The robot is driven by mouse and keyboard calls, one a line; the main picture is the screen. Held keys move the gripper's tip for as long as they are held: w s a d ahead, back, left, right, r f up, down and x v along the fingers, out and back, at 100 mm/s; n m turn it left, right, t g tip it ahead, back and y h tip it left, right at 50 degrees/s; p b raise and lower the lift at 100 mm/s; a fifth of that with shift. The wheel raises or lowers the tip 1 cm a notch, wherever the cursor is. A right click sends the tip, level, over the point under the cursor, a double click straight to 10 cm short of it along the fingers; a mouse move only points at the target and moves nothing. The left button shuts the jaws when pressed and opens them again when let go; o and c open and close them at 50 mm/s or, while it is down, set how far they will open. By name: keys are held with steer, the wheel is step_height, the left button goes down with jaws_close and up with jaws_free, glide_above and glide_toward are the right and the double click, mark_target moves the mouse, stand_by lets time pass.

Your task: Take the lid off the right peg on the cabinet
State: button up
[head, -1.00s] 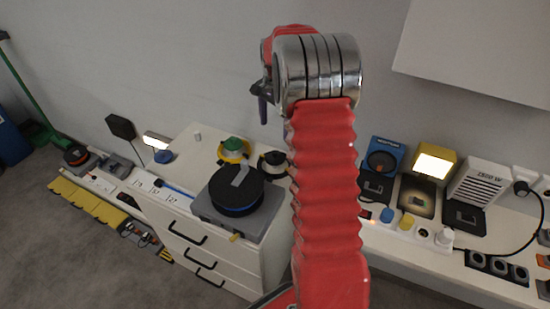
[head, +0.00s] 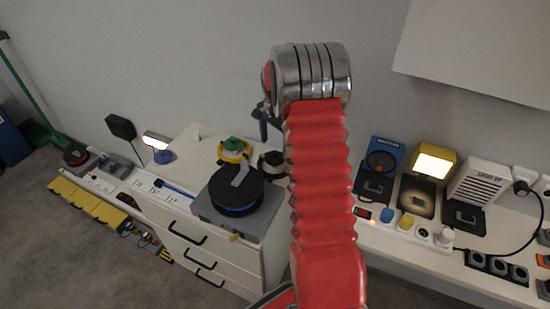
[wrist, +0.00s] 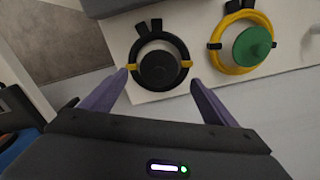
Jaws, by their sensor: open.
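A round black lid (wrist: 158,69) sits inside a black coil (wrist: 136,55) with yellow clips on the white cabinet top. In the head view the same black coil (head: 266,162) is at the cabinet's right back, partly hidden by my arm. Beside it is a yellow coil (head: 235,158) with a green lid (head: 233,144), also in the wrist view as a green lid (wrist: 252,47). My gripper (wrist: 158,77) is open, its two purple fingers apart on either side of the black lid in the picture. Whether they touch the coil I cannot tell. The pegs are hidden.
A grey box with a large black disc (head: 236,188) stands at the cabinet front. A lit yellow lamp (head: 434,162), a white heater (head: 481,180) and a power strip (head: 400,228) are on the right-hand bench. A white panel (head: 480,50) hangs on the wall, upper right.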

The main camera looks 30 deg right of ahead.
mark_target(275, 152)
steer(key=shift+f, duration=2.55)
steer(key=shift+c, duration=0.5)
steer(key=c, duration=1)
steer(key=shift+r, duration=0.1)
step_height(275, 152, up, 10)
steer(key=shift+f, duration=0.1)
